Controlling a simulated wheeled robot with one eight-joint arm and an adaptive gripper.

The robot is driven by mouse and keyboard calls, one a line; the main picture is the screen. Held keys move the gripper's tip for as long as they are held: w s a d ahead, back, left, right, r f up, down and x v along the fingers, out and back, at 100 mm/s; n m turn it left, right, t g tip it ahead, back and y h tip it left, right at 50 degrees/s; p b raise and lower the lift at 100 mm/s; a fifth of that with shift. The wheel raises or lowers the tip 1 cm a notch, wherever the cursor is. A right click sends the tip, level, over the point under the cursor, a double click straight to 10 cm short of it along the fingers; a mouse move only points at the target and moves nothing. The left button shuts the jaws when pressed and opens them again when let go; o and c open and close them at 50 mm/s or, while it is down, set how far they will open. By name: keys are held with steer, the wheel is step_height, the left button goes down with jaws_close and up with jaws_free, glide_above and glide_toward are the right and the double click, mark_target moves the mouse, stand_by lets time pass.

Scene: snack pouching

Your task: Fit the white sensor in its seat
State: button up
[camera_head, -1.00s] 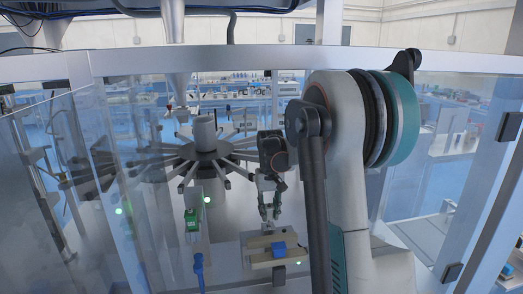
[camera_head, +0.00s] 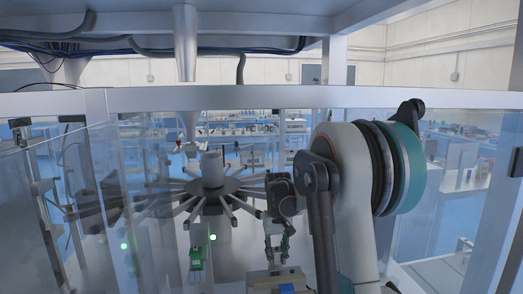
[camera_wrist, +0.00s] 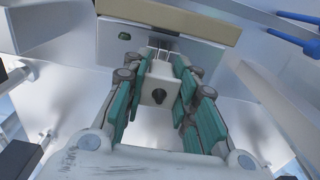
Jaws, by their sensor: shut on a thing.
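The white sensor (camera_wrist: 158,88) is a small white block with a dark round knob, seen between my fingers in the wrist view. My gripper (camera_wrist: 164,66) is shut on it, with teal pads on both sides. It also shows in the head view (camera_head: 277,256), just above the tan-topped fixture (camera_head: 262,281). In the wrist view, this fixture (camera_wrist: 112,48) has a pale face with a small green light. A metal bracket sits on that face directly beyond the sensor. I cannot tell whether sensor and bracket touch; the seat is partly hidden.
A green unit (camera_head: 197,258) stands left of the fixture. A dark rotary carousel (camera_head: 213,180) with radiating arms is behind. Clear panels and a metal frame rail (camera_head: 250,98) enclose the cell. Blue-handled parts (camera_wrist: 290,32) show at upper right in the wrist view.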

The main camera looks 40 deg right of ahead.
steer(key=shift+s+a+f+b, duration=0.1)
steer(key=shift+f+b, duration=0.35)
steer(key=shift+f, duration=0.5)
steer(key=o, duration=1.2)
steer(key=shift+c, duration=0.2)
